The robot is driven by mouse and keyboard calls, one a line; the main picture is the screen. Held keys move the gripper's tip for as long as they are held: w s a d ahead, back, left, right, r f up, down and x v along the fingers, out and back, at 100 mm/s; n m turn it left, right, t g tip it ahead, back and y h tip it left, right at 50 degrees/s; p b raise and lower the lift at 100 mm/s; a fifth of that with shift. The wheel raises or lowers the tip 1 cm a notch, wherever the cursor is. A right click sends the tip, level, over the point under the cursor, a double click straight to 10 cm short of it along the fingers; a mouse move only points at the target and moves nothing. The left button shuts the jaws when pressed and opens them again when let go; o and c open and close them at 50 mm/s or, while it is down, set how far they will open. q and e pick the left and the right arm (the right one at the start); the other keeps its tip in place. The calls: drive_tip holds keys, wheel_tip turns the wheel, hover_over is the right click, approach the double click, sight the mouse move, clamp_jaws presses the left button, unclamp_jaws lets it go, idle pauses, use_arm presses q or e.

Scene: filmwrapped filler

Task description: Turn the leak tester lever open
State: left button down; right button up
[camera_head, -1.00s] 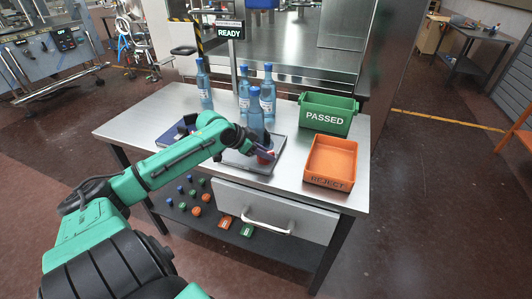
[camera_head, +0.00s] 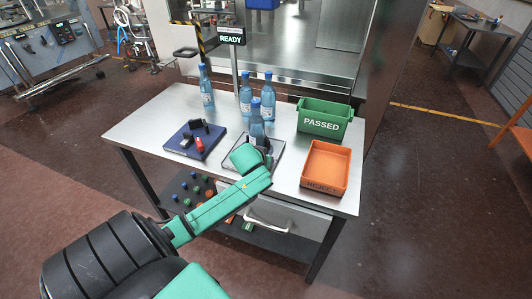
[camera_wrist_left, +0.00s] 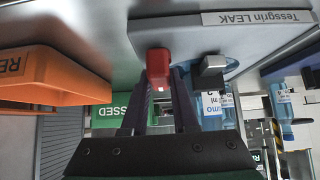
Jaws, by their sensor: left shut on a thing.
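The leak tester (camera_head: 274,167) is a grey plate on the steel table, with a blue-capped bottle (camera_head: 256,124) standing upright on it. Its side, labelled "LEAK" (camera_wrist_left: 255,17), shows at the top of the left wrist view. The red lever grip (camera_wrist_left: 158,64) sits between the fingertips of my left gripper (camera_wrist_left: 159,82), which is shut on it. In the head view my left wrist covers the front of the tester and hides the lever. A grey-black block (camera_wrist_left: 212,68) sits beside the grip on a round blue-grey part. My right gripper is not in view.
The green PASSED bin (camera_head: 324,121) and orange REJECT tray (camera_head: 325,168) stand to the right. A blue board (camera_head: 186,139) with red and black items lies left. Several bottles (camera_head: 206,88) stand behind. A screen (camera_head: 231,38) reads READY. A drawer handle (camera_head: 268,221) juts out in front.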

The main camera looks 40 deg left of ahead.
use_arm(q)
drive_tip(key=shift+d+n+g+y, duration=0.15)
drive_tip(key=shift+n+g+y, duration=0.15)
drive_tip(key=shift+n+y, duration=0.55)
drive_tip(key=shift+f+n+g+y, duration=0.15)
drive_tip(key=shift+n+g+y, duration=0.3)
drive_tip(key=shift+n, duration=0.6)
drive_tip(key=shift+n+g+y, duration=0.65)
drive_tip(key=shift+n+y, duration=0.05)
drive_tip(key=shift+n, duration=0.5)
drive_tip(key=shift+n+g+y+b, duration=0.5)
drive_tip(key=shift+n+g+b, duration=0.3)
drive_tip(key=shift+n, duration=0.4)
drive_tip(key=shift+s, duration=0.1)
drive_tip(key=c, duration=0.7)
unclamp_jaws()
drive_tip(key=shift+r, duration=0.2)
